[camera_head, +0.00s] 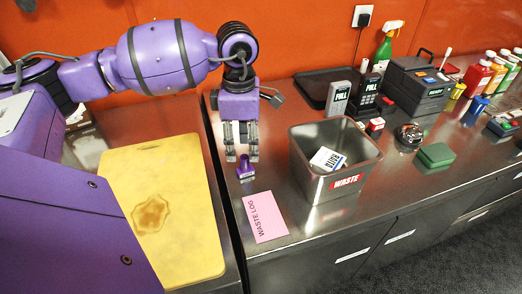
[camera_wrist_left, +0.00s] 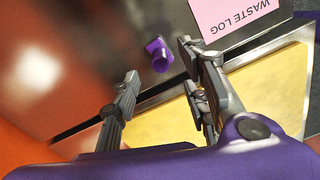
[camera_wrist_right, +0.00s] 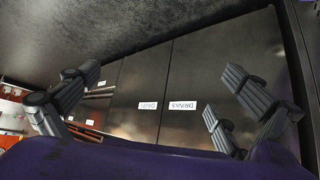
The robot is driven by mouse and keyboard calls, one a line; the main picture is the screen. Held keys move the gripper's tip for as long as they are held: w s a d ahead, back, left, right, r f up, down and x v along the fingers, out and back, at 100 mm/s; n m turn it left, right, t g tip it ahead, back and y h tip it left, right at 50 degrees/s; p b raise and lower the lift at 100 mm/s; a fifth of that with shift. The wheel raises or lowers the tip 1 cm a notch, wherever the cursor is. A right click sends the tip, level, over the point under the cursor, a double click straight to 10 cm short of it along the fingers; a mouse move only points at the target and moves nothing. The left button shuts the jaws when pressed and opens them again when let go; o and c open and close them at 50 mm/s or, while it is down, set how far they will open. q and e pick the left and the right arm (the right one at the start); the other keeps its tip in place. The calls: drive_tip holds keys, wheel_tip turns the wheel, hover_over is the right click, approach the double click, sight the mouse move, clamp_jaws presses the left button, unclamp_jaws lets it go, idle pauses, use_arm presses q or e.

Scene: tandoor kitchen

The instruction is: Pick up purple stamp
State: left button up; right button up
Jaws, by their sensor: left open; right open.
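My left gripper (camera_head: 242,157) is open and points down just above and behind the stamp. In the left wrist view the stamp (camera_wrist_left: 159,54) lies beyond the two open fingertips (camera_wrist_left: 160,62), between their lines, with nothing held. My right gripper (camera_wrist_right: 150,88) is open and empty, facing dark cabinet fronts with white labels. It is not seen in the head view.
A steel waste bin (camera_head: 333,165) stands right of the stamp. A yellow cutting board (camera_head: 185,245) lies to the left across a gap between counters. A green box (camera_head: 435,155), a red stamp (camera_head: 375,125) and a green spray bottle (camera_head: 386,48) are further right.

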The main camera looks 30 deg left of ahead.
sight(244, 156)
use_arm(q)
drive_tip(key=shift+s+f, duration=0.25)
drive_tip(key=shift+f, duration=0.3)
drive_tip(key=shift+s+f, duration=0.2)
drive_tip(key=shift+f, duration=0.3)
drive_tip(key=f, duration=0.2)
drive_tip(key=w+f+p, duration=0.1)
drive_tip(key=f, duration=0.1)
drive_tip(key=shift+f, duration=0.65)
use_arm(e)
drive_tip(key=shift+s+r, duration=0.4)
drive_tip(key=shift+r, duration=0.1)
use_arm(q)
clamp_jaws()
